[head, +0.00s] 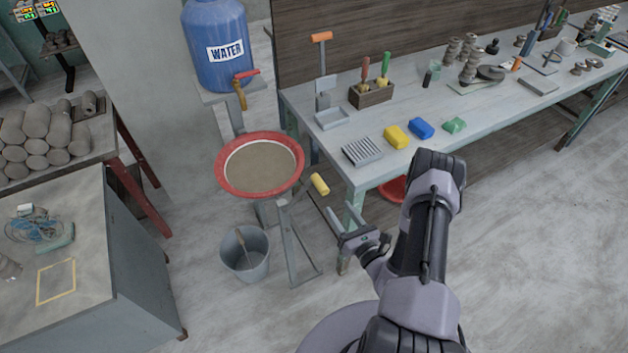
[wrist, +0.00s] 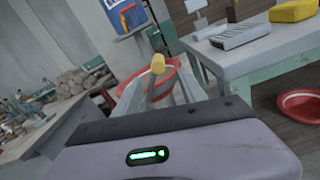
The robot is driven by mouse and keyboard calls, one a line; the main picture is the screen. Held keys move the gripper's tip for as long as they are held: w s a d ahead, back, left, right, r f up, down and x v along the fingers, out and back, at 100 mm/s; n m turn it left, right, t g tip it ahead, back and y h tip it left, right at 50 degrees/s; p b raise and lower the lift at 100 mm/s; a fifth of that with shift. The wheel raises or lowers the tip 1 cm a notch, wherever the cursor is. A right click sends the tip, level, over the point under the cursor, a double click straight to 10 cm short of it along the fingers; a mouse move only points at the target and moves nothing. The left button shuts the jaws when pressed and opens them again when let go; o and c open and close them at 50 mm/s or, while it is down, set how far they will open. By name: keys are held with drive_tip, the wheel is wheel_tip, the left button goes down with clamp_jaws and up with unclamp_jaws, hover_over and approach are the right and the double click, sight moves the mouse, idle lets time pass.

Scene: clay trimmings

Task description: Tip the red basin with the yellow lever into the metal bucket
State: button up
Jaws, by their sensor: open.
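The red basin (head: 223,181), filled with grey-brown material, sits level on a grey metal stand in the head view. The yellow lever (head: 319,184) sticks out from its right side. In the wrist view the yellow lever end (wrist: 158,64) stands in front of the red basin (wrist: 172,76). The metal bucket (head: 245,266) stands on the floor below the basin, with a stick-like tool in it. My gripper (head: 334,221) is open and empty, below and just right of the lever, apart from it.
A workbench (head: 330,149) with colored blocks and tools stands right of the lever, its leg close to my gripper. A blue water container (head: 217,60) stands behind the basin. A red bowl (head: 392,189) lies under the bench. A grey cabinet (head: 130,255) is at left.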

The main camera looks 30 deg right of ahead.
sight(319, 183)
drive_tip(key=w, duration=0.4)
drive_tip(key=w+b, duration=0.1)
drive_tip(key=w, duration=0.7)
drive_tip(key=shift+w+a, duration=0.4)
clamp_jaws()
idle(0.5)
